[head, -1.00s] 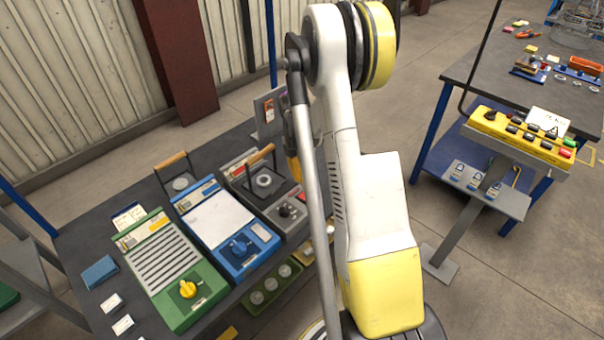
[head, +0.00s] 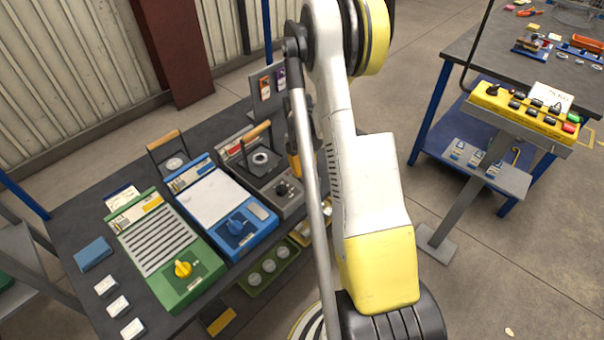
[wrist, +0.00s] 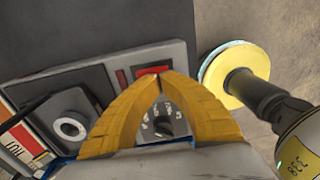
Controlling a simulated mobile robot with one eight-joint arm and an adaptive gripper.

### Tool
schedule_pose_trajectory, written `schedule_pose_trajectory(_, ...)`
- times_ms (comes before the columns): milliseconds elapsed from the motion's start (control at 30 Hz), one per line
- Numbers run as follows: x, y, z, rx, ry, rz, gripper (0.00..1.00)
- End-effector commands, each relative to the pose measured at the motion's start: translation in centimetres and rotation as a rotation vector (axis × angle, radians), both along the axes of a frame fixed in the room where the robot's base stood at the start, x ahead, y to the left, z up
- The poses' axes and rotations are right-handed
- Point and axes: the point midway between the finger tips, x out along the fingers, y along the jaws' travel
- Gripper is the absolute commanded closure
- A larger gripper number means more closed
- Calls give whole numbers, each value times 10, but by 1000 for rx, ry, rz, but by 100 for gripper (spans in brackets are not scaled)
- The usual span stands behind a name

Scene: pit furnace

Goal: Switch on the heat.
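A grey heating unit (head: 268,190) stands on the dark bench, with a round plate (head: 262,158) and a black knob (head: 283,188) at its front. In the wrist view, a grey panel (wrist: 115,78) carries a red switch or lamp (wrist: 152,70) and a dark knob (wrist: 165,126) with pale marks around it. My gripper (wrist: 160,76) shows two yellow fingers whose tips meet in front of the red piece. Whether they touch it I cannot tell. The knob shows between the fingers. In the head view my arm hides most of the gripper.
Left of the grey unit stand a blue unit (head: 222,205) with a blue knob and a green ribbed unit (head: 165,250) with a yellow knob. A yellow button box (head: 522,112) stands on a pedestal at right. Open floor lies between bench and pedestal.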

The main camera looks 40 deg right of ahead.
Motion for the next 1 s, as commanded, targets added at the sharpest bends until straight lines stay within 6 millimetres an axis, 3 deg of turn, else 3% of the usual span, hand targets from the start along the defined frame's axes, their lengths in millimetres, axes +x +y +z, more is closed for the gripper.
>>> schedule_pose_trajectory(67, -3, 0, -9, 3, -37, -1, 100)
schedule_pose_trajectory(1000, 14, 1, -1, 2, -33, 0, 100)
